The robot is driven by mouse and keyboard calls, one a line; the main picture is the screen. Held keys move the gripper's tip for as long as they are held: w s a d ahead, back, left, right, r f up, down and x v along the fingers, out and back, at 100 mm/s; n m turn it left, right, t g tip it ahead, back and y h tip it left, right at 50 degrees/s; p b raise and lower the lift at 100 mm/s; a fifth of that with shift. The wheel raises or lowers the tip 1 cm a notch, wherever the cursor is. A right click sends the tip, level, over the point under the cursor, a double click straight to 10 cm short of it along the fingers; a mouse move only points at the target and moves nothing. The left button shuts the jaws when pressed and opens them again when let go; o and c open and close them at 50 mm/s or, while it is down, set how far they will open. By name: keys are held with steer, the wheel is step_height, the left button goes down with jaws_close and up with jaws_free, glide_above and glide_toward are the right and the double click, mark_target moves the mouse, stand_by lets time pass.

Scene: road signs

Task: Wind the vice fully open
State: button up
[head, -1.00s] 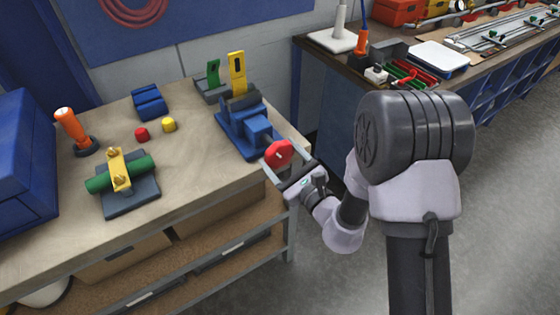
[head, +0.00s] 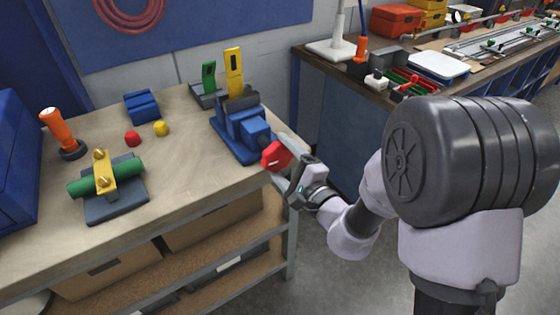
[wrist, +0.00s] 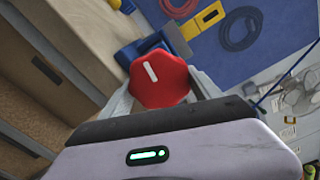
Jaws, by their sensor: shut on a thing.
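The blue vice (head: 240,132) stands at the right front corner of the wooden bench. A red knob (head: 274,157) with a white line sits on its near end. In the wrist view the knob (wrist: 158,80) lies between my two grey fingers, its white line slanted. My gripper (head: 281,160) is shut on the knob, one finger above and one below it in the head view. A yellow slotted plate (head: 233,72) stands upright at the vice's far end. How wide the vice's jaws are apart cannot be told.
A green plate (head: 208,77) stands in a grey holder behind the vice. A green bar (head: 125,176) under a yellow clamp, an orange-handled tool (head: 58,128), a blue block (head: 142,106) and red and yellow caps lie left.

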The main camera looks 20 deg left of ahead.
steer(key=shift+n, duration=0.6)
steer(key=o, duration=1.4)
steer(key=shift+c, duration=0.2)
